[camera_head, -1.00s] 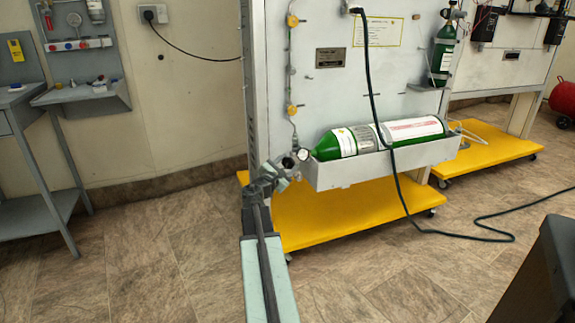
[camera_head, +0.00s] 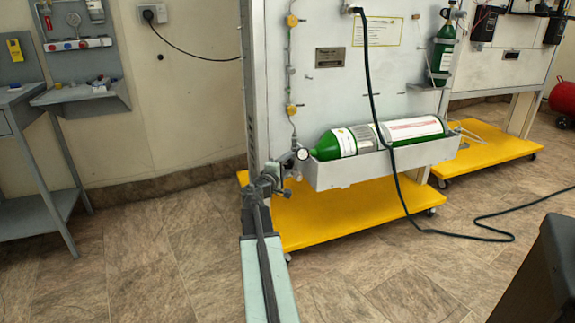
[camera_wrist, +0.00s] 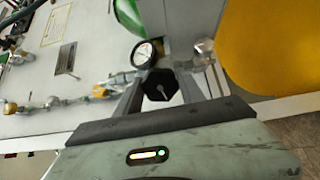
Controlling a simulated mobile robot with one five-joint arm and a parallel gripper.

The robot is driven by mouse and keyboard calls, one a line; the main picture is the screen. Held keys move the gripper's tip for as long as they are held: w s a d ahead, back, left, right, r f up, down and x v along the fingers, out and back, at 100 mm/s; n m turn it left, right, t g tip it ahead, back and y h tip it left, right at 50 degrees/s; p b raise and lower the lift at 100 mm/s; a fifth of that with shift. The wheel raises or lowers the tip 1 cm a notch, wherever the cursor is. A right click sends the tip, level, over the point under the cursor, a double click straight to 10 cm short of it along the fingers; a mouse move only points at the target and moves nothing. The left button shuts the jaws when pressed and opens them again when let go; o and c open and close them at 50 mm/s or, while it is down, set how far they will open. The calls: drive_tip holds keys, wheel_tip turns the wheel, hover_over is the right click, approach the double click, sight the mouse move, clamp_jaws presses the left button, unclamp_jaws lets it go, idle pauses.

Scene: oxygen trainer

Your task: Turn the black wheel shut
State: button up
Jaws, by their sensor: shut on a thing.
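The black wheel (camera_wrist: 160,86) shows in the wrist view as a dark faceted knob with a small pale centre. It sits between the two fingers of my gripper (camera_wrist: 163,92), which is shut on it. A round white gauge (camera_wrist: 144,53) stands right beside the wheel. The green cylinder (camera_wrist: 130,14) is partly cut off at the top of the wrist view. In the head view my gripper (camera_head: 272,180) is at the left end of the green cylinder (camera_head: 380,136), by the gauge (camera_head: 302,154). The wheel is too small to make out there.
The cylinder lies in a grey tray (camera_head: 385,168) on a panel above a yellow wheeled base (camera_head: 340,215). A dark hose (camera_head: 392,175) hangs over the tray onto the floor. A grey bench (camera_head: 35,210) stands at left. Floor between bench and panel is clear.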

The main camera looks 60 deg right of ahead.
drive_tip(key=m, duration=0.5)
drive_tip(key=shift+m, duration=0.3)
drive_tip(key=m, duration=0.5)
drive_tip(key=shift+f, duration=0.1)
drive_tip(key=m, duration=0.5)
drive_tip(key=shift+m, duration=0.4)
drive_tip(key=m, duration=0.4)
drive_tip(key=shift+m, duration=0.4)
drive_tip(key=shift+a, duration=0.1)
drive_tip(key=o, duration=1.4)
drive_tip(key=shift+c, duration=0.2)
